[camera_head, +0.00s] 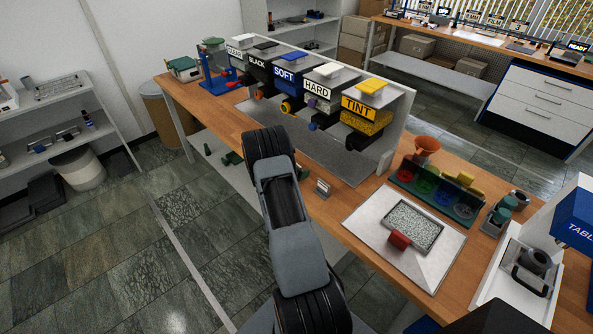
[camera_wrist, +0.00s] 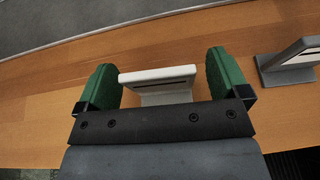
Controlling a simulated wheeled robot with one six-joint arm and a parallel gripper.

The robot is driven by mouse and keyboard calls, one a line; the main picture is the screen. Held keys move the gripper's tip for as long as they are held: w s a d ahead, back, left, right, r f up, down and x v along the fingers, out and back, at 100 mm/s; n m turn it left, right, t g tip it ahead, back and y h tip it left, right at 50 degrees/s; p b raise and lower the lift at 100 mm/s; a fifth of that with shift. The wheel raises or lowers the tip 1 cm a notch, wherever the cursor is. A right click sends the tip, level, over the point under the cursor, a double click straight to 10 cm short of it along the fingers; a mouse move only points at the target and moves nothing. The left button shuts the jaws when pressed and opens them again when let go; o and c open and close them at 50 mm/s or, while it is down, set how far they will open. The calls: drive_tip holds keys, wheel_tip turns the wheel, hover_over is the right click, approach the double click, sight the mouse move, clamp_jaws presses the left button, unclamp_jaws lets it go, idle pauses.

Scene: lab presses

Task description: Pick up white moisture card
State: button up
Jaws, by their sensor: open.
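A white flat piece with a dark line along its front, which looks like the white moisture card (camera_wrist: 158,76), is near the front edge of the wooden bench in the wrist view. My gripper (camera_wrist: 161,82) is open, with one green finger on each side of it. Narrow gaps show between the fingers and the white piece. Its lower part is hidden behind my gripper's dark crossbar. In the head view my arm hides the white piece, and green parts of my gripper (camera_head: 231,158) show beside the arm at the bench edge.
A grey stand holding a pale plate (camera_wrist: 290,60) is close to the right finger; a similar small stand (camera_head: 323,188) shows in the head view. Behind is a grey mat under labelled dispensers (camera_head: 340,100). A tray of granules (camera_head: 380,262) lies to the right.

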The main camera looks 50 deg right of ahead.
drive_tip(key=c, duration=1)
drive_tip(key=shift+r, duration=0.1)
